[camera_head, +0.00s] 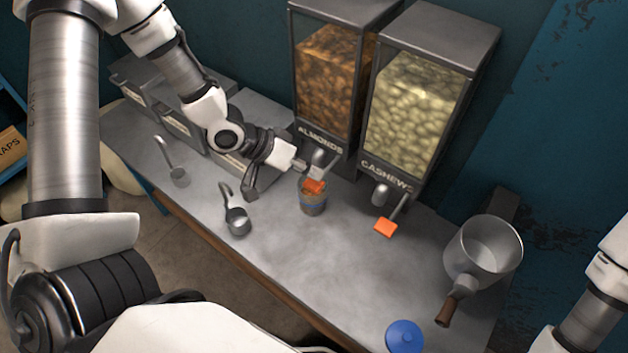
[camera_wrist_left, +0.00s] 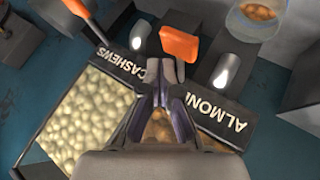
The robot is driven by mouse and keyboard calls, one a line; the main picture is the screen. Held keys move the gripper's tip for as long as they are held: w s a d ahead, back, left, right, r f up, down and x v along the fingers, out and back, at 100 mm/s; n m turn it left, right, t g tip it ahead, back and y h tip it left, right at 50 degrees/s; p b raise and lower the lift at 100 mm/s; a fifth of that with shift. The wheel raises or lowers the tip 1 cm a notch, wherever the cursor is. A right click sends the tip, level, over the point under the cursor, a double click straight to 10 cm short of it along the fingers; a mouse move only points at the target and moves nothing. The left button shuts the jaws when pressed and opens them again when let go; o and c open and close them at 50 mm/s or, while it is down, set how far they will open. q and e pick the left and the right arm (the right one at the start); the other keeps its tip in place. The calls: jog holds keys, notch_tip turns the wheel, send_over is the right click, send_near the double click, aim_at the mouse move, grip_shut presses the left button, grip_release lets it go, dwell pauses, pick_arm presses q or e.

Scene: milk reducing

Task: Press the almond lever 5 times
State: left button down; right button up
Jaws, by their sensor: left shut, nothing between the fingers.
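The almond dispenser (camera_head: 331,75) stands at the back of the counter, labelled ALMONDS, with brown nuts behind its clear front. Its lever has an orange paddle (camera_head: 316,186), which also shows in the left wrist view (camera_wrist_left: 180,43), just beyond my fingertips. My left gripper (camera_head: 303,166) is shut and empty, close beside the almond lever; I cannot tell whether it touches. It also shows in the left wrist view (camera_wrist_left: 168,72). A clear cup (camera_head: 312,203) with brown nuts in it stands below the almond spout and is partly hidden by the paddle. My right gripper is out of view.
The cashew dispenser (camera_head: 420,100) stands right of the almonds, with its own orange lever (camera_head: 386,227). A saucepan (camera_head: 484,252) and a blue lid (camera_head: 404,337) are at the right. Metal scoops (camera_head: 237,220) lie at the left. The counter's middle front is clear.

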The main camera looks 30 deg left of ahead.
aim_at(314, 183)
pick_arm(q)
jog(key=shift+f, duration=0.15)
jog(key=shift+f, duration=0.3)
jog(key=shift+f+b, duration=0.75)
jog(key=shift+f, duration=0.5)
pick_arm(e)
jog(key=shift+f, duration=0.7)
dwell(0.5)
pick_arm(q)
jog(key=shift+r+p, duration=1.7)
jog(key=shift+p, duration=0.25)
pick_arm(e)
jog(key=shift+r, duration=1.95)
pick_arm(q)
notch_tip(314, 183, up, 5)
jog(key=p, duration=0.5)
jog(key=shift+r, duration=0.1)
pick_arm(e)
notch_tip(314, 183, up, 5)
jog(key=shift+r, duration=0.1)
